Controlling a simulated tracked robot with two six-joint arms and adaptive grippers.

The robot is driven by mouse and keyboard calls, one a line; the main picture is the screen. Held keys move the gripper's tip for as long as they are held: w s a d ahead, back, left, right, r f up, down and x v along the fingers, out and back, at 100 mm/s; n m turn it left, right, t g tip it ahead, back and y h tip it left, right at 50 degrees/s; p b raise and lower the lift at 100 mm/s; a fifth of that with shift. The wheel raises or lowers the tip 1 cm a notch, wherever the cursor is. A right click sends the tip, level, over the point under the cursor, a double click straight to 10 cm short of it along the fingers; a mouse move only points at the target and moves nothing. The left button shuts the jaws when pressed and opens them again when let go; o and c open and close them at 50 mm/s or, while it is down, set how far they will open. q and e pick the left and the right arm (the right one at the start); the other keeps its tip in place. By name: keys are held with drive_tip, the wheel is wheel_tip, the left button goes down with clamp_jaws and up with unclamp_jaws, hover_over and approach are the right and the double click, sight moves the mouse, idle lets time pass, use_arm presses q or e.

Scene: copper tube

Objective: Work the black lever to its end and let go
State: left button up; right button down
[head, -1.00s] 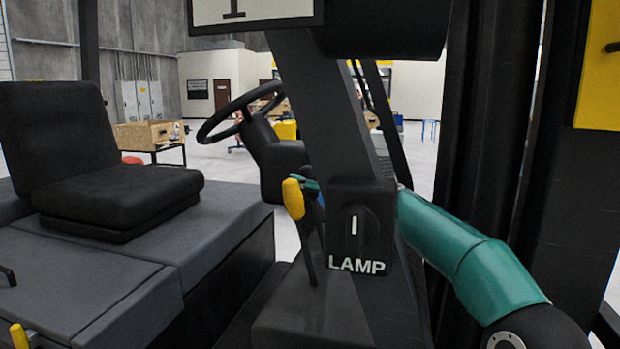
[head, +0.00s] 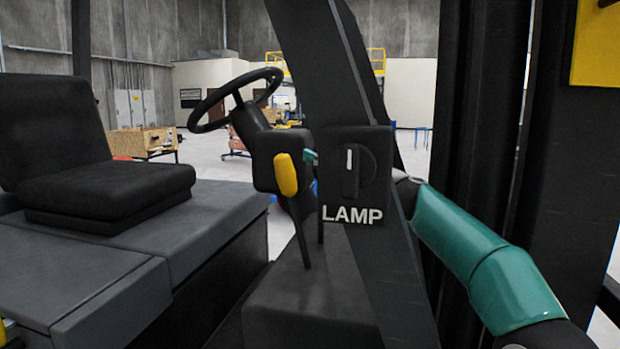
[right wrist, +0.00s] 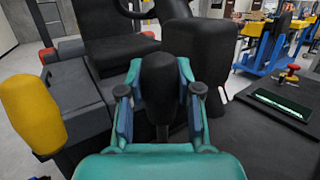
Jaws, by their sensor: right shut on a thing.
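The black lever's rounded knob (right wrist: 158,85) stands between the two fingers of my right gripper (right wrist: 157,100) in the right wrist view. The fingers are shut on it, one on each side. In the head view only a small teal piece of my right gripper (head: 310,157) shows beside the lamp switch box; the knob is hidden there. A thin dark stem (head: 320,228) below that piece looks like the black lever's. My left gripper is in neither view.
A yellow-knobbed lever (head: 286,175) stands close to the left of my right gripper. The LAMP switch box (head: 378,165) and a slanted black post (head: 325,60) hide part of my right arm. A steering wheel (head: 222,98) and a black seat (head: 105,190) lie beyond.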

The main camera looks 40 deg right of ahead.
drive_tip(key=shift+s+d+f+t, duration=0.1)
drive_tip(key=shift+s+d+t, duration=0.2)
drive_tip(key=shift+s, duration=0.05)
